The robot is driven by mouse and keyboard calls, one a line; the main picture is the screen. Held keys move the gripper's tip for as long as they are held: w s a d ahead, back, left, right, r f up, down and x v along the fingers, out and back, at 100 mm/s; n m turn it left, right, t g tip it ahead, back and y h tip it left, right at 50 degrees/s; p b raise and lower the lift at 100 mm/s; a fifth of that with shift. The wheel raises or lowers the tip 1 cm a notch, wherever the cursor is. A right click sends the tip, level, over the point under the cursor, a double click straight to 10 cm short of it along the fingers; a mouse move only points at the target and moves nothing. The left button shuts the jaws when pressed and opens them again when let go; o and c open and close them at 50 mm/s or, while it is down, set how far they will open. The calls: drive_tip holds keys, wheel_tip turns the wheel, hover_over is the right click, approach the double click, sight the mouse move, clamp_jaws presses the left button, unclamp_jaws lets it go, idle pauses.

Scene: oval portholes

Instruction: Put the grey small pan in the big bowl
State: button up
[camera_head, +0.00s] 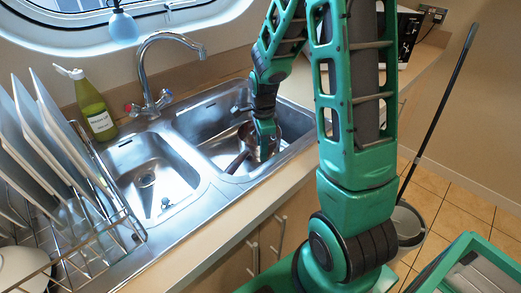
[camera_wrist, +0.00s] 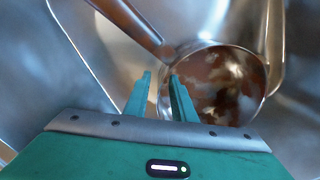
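The grey small pan (camera_head: 270,140) sits in the right sink basin, its handle (camera_head: 237,162) pointing to the lower left. In the wrist view the pan (camera_wrist: 225,85) shows its round inside with brownish reflections, and its handle (camera_wrist: 130,22) runs to the upper left. My gripper (camera_head: 264,156) reaches down into the basin at the pan. In the wrist view my gripper (camera_wrist: 160,76) has its two fingers apart, near the pan's left rim; one finger overlaps the rim. Contact is unclear. A white rounded thing (camera_head: 22,268), perhaps the big bowl, is cut off at lower left.
A dish rack (camera_head: 85,240) with several upright plates stands left of the sink. A green bottle (camera_head: 93,108) and the tap (camera_head: 148,75) are behind the sink. The left basin (camera_head: 150,175) is empty. A bucket (camera_head: 408,225) stands on the floor at right.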

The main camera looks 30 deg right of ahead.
wheel_tip(320, 180, up, 12)
drive_tip(key=s+r+n, duration=0.1)
drive_tip(key=s+n, duration=0.1)
drive_tip(key=s, duration=0.2)
drive_tip(key=s+d+r+n, duration=0.1)
drive_tip(key=s+n, duration=0.2)
drive_tip(key=s, duration=0.2)
drive_tip(key=s+d+r+n, duration=0.1)
drive_tip(key=s+r+n, duration=0.1)
drive_tip(key=s, duration=0.2)
drive_tip(key=shift+s+d+n, duration=0.15)
drive_tip(key=shift+n, duration=0.15)
drive_tip(key=s+n, duration=0.8)
drive_tip(key=s, duration=0.4)
drive_tip(key=shift+s+a+f, duration=0.15)
drive_tip(key=shift+s+a, duration=0.15)
